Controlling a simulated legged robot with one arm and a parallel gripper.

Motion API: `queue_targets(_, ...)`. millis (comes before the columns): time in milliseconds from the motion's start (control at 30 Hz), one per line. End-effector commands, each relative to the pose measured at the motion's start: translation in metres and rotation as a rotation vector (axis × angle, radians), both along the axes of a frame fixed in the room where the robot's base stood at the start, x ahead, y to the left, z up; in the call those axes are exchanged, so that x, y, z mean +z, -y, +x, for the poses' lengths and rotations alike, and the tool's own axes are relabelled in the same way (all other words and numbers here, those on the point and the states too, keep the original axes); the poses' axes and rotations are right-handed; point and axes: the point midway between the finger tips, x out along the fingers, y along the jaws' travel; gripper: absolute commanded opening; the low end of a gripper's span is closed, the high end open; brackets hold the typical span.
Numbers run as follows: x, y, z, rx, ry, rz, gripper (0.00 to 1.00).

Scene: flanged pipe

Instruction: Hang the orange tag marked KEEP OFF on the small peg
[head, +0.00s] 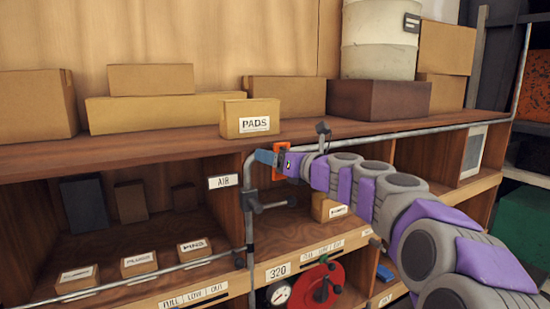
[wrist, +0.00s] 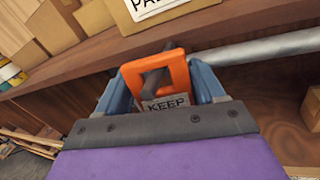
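The orange tag (head: 281,160) sits at my gripper (head: 268,157), just below the shelf edge by the bend of the grey pipe. In the wrist view the tag (wrist: 174,57) is tilted, with a square hole and a plate reading KEEP; its lower part is hidden by my gripper. The blue fingers of my gripper (wrist: 162,85) flank the tag at its edges and appear shut on it. A dark bar (wrist: 154,79), possibly the peg, shows through the hole and above the tag's top. I cannot tell whether it passes through the hole.
The grey pipe (head: 420,132) runs along the wooden shelf (head: 180,141) and bends down at the left. A PADS box (head: 250,118) stands close above my gripper. A red valve wheel (head: 318,289) and a gauge (head: 278,294) are below. Small boxes stand in the left bay.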

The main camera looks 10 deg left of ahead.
Motion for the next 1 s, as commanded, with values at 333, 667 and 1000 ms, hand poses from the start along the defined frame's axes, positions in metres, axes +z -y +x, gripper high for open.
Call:
queue_targets(333, 0.0, 0.0, 0.0, 0.0, 0.0, 0.0, 0.87)
queue_targets(667, 0.001, 0.017, -0.014, -0.002, 0.001, 0.003, 0.87)
queue_targets(1000, -0.001, 0.068, -0.058, 0.0, 0.001, 0.002, 0.87)
